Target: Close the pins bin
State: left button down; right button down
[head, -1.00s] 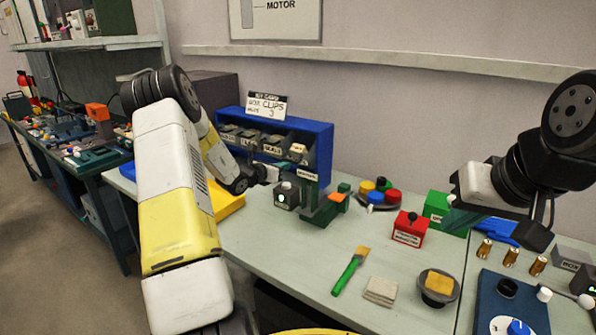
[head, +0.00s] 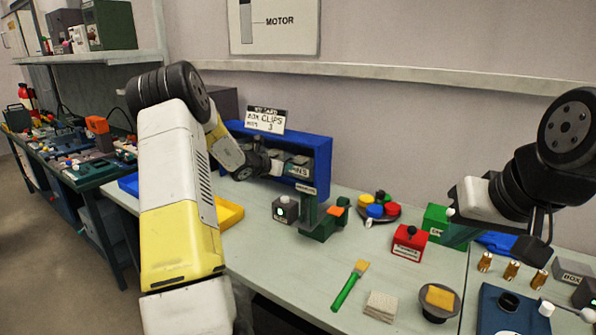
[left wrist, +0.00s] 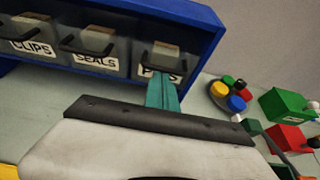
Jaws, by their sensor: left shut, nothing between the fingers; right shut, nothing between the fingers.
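The pins bin (left wrist: 152,50) is the rightmost bin of the blue rack (left wrist: 205,45) in the left wrist view, beside the seals bin (left wrist: 95,50) and the clips bin (left wrist: 32,38). Its front looks roughly in line with theirs. In the head view part of its label (head: 301,171) shows. My left gripper (left wrist: 166,76) is shut and empty, its teal fingertips over the pins label; I cannot tell whether they touch it. In the head view my left gripper (head: 282,169) is at the rack front, partly hidden. My right gripper (head: 458,234) is shut beside the green box (head: 437,219).
A grey device (head: 285,209) and a green fixture (head: 318,222) stand just before the rack. A round tray of coloured knobs (head: 378,210) and a red box (head: 409,241) are to the right. A yellow tray (head: 229,212) lies left.

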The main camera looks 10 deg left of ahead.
pick_arm(q)
jog(key=shift+w+d+r, duration=0.15)
jog(key=shift+w+r, duration=0.15)
jog(key=shift+r, duration=0.05)
dwell(0.5)
